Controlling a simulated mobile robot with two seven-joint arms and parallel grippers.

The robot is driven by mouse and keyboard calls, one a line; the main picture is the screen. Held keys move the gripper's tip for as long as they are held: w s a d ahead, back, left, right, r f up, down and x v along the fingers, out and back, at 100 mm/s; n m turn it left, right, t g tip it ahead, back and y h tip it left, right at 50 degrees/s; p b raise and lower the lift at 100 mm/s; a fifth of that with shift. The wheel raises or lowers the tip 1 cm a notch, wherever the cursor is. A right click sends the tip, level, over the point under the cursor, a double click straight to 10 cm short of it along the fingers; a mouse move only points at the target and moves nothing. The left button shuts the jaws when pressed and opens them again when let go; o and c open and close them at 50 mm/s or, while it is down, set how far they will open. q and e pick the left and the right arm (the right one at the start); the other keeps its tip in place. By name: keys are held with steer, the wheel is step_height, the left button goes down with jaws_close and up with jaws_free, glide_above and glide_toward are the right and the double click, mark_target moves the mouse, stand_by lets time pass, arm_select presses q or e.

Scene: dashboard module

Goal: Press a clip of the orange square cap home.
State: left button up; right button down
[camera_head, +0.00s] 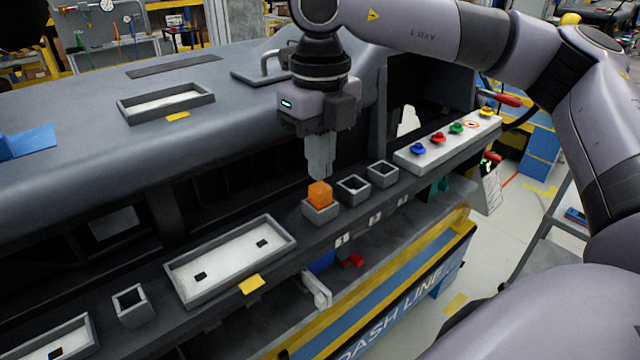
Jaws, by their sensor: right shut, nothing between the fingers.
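The orange square cap (320,193) sits in a grey square socket (321,213), the nearest of a row of three on the dark ledge. Much of the cap stands above the socket's rim. My right gripper (319,176) points straight down over the cap, its fingers shut with nothing between them. The fingertips are right at the cap's top; whether they touch it I cannot tell. The clips of the cap are too small to make out. My left gripper is not in view.
Two empty square sockets (353,188) stand right of the cap. Beyond them is a pale panel (447,143) with coloured knobs. A large framed recess (230,262) with a yellow tag lies to the left. The dashboard (70,150) rises behind.

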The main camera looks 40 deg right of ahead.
steer(key=shift+f+b, duration=1.05)
steer(key=shift+f, duration=0.2)
stand_by(0.8)
stand_by(0.4)
step_height(320, 180, up, 8)
steer(key=p, duration=0.5)
steer(key=shift+p, duration=0.35)
